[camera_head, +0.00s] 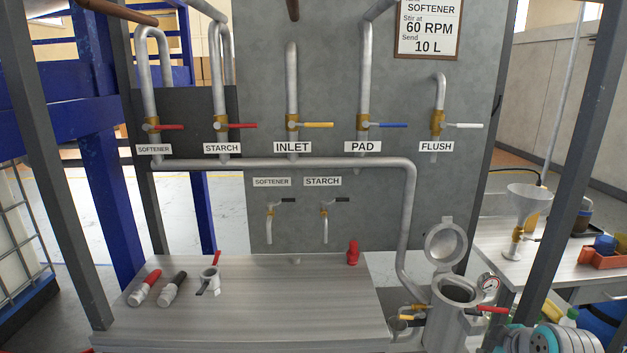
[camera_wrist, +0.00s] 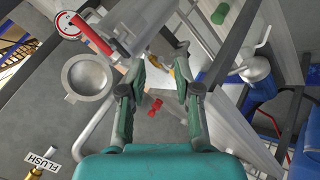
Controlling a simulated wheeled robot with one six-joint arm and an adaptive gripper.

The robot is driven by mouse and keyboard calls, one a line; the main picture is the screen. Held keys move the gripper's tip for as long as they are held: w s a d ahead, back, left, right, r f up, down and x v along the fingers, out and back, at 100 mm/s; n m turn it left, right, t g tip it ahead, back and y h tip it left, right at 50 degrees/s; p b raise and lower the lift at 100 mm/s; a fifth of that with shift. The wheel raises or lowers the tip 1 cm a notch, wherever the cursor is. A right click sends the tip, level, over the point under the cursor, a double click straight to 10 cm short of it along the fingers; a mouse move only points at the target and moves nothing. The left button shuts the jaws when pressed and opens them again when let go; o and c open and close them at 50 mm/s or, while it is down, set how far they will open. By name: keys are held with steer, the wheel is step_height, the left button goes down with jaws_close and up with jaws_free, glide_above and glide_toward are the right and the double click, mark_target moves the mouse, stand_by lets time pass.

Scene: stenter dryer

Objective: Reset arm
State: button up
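My gripper (camera_wrist: 160,88) shows in the wrist view, with its two dark green-grey fingers spread apart. It is open and nothing is held between them. A small red fitting (camera_wrist: 155,107) appears in the gap, farther off on the bench. It also shows in the head view (camera_head: 352,252), upright at the bench's back right. Teal and grey parts of my arm (camera_head: 550,340) show at the head view's bottom right, beside the metal pot. My gripper's fingers cannot be made out in the head view.
The open-lidded metal pot (camera_head: 457,291) has a gauge and a red-handled valve (camera_head: 492,309). Labelled valves and pipes line the grey panel (camera_head: 330,90). The bench (camera_head: 260,310) holds several fittings at left. A dark post (camera_head: 575,150) stands at right, before a side table (camera_head: 490,237).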

steer(key=s+a+f+m+t, duration=0.1)
steer(key=s+a+f+m, duration=0.2)
steer(key=s+a+f, duration=0.45)
steer(key=s+a+f+m+t, duration=0.2)
steer(key=s+a+f, duration=0.3)
steer(key=s+f, duration=0.6)
steer(key=s+a+r+m+t, duration=0.1)
steer(key=s+a+r, duration=0.1)
steer(key=s, duration=0.7)
steer(key=s+a+r+m+t, duration=0.1)
steer(key=s+r, duration=0.3)
steer(key=s, duration=0.5)
steer(key=s+a+r+m+t, duration=0.1)
steer(key=s+a+r+m, duration=0.1)
steer(key=s, duration=0.7)
steer(key=shift+s+a+r+m+y, duration=0.2)
steer(key=shift+a+r+m+y, duration=0.15)
steer(key=shift+a+r, duration=0.3)
steer(key=shift+f, duration=0.1)
